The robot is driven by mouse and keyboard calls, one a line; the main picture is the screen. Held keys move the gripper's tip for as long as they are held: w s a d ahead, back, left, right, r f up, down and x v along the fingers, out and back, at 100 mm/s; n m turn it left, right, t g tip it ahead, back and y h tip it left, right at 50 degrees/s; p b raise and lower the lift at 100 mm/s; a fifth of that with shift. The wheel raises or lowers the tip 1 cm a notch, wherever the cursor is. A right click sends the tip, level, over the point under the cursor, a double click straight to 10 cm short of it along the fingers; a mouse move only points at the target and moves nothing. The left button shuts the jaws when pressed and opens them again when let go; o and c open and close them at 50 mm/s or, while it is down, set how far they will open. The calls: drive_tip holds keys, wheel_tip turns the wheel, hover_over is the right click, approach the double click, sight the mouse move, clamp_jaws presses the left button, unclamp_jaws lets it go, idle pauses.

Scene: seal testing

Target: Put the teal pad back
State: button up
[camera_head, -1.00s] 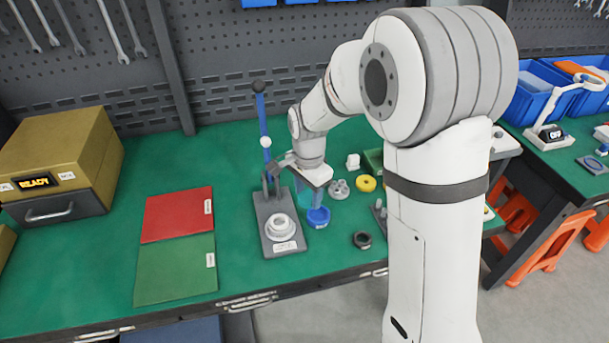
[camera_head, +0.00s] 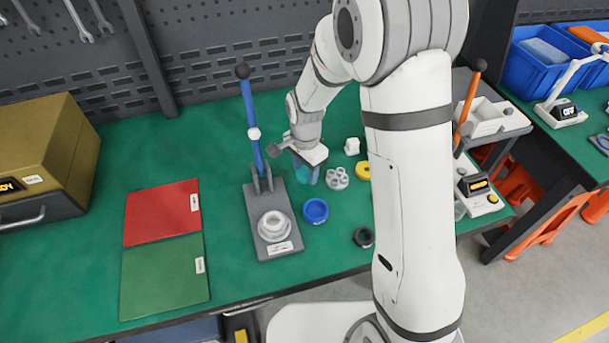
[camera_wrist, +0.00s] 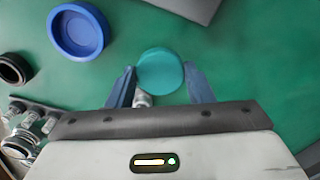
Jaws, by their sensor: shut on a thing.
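The teal pad (camera_wrist: 160,74) is a round disc held between the two blue fingers of my gripper (camera_wrist: 159,68) in the wrist view. In the head view the teal pad (camera_head: 301,173) shows partly, under my wrist, between the fingers of my gripper (camera_head: 306,174). It is over the green bench, right of the press with the blue lever (camera_head: 250,115) and behind the blue round cup (camera_head: 315,211). I cannot tell whether the pad touches the bench. The blue cup also shows at upper left in the wrist view (camera_wrist: 78,32).
The press base (camera_head: 257,205) holds a white ring (camera_head: 274,226). A grey lobed part (camera_head: 337,178), white block (camera_head: 352,146), yellow ring (camera_head: 363,171) and black ring (camera_head: 363,238) stand to the right. Red (camera_head: 161,212) and green (camera_head: 165,277) mats lie left.

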sight(305, 174)
drive_tip(key=shift+s+f, duration=0.1)
drive_tip(key=shift+f, duration=1.45)
drive_tip(key=shift+f, duration=0.1)
drive_tip(key=o, duration=1.1)
drive_tip(key=shift+c, duration=0.2)
wheel_tip(305, 174, up, 12)
drive_tip(key=s+d+r+n+t, duration=0.1)
drive_tip(key=s+d+r+n, duration=0.4)
drive_tip(key=s+d, duration=0.2)
drive_tip(key=s+d+r+n+t, duration=0.1)
drive_tip(key=s+d+r+n, duration=0.3)
drive_tip(key=s+d, duration=0.3)
drive_tip(key=s+r, duration=0.1)
drive_tip(key=s, duration=0.4)
drive_tip(key=shift+s+d+r+n+t, duration=0.15)
drive_tip(key=shift+d+r+n+t, duration=0.05)
drive_tip(key=shift+n+t, duration=0.2)
